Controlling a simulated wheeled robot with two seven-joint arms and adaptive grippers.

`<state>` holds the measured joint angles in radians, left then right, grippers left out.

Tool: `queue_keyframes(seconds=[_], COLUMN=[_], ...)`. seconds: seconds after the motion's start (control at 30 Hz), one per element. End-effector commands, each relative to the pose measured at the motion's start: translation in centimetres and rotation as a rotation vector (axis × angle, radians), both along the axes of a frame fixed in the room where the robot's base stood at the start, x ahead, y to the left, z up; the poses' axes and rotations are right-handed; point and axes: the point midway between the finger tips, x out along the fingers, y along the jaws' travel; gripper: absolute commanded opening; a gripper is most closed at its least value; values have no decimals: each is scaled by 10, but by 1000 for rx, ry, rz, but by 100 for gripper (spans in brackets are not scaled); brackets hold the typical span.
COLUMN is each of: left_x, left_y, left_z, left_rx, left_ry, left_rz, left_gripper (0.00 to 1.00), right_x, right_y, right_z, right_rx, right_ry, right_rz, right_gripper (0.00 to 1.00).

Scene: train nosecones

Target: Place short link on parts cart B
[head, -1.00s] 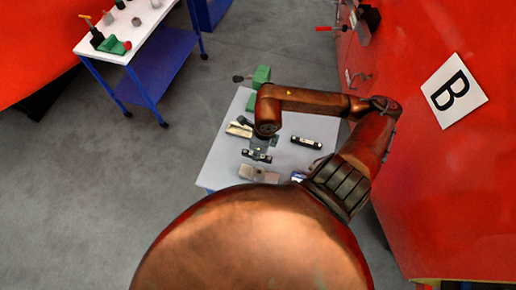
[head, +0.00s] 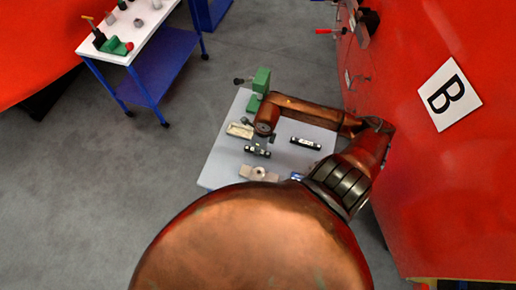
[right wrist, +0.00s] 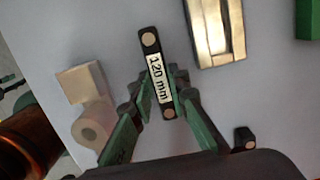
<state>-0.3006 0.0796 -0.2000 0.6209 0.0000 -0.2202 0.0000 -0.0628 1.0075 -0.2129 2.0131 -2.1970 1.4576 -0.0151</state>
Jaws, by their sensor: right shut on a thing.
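A black link with a white "120 mm" label (right wrist: 158,77) is between the green fingers of my right gripper (right wrist: 168,92) in the right wrist view. The fingers are shut on it. In the head view my right gripper (head: 261,142) points down over the grey cart top (head: 222,165), with the dark link (head: 257,151) below its wrist. Whether the link touches the top cannot be told. A second dark link (head: 305,143) lies to the right. A red panel with a "B" sign (head: 450,95) is beside this cart. My left gripper is not in view.
On the cart are a green device (head: 261,82), a pale metal part (head: 240,130) and a beige block with a round hub (head: 258,173). A white-topped cart with a blue shelf (head: 155,70) stands upper left. Grey floor lies between.

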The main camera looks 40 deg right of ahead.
Motion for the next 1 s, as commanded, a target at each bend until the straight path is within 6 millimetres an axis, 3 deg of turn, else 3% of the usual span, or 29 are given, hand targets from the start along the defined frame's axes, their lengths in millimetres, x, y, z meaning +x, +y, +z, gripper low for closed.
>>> queue_keyframes(seconds=[0.17,0.2,0.43,0.77,0.87,1.0], left_x=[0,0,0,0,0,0], left_y=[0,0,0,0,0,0], left_z=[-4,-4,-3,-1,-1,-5], left_rx=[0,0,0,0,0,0], left_ry=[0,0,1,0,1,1], left_rz=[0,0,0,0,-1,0], left_gripper=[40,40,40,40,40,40], right_x=[0,0,0,0,0,-2], right_y=[0,0,0,0,-1,-3], right_z=[-3,-4,-2,0,7,30], right_rx=[0,0,0,1,0,-4], right_ry=[-1,0,-1,0,-2,-4], right_rz=[0,0,0,-1,1,2], right_gripper=[0,16,32,33,33,33])
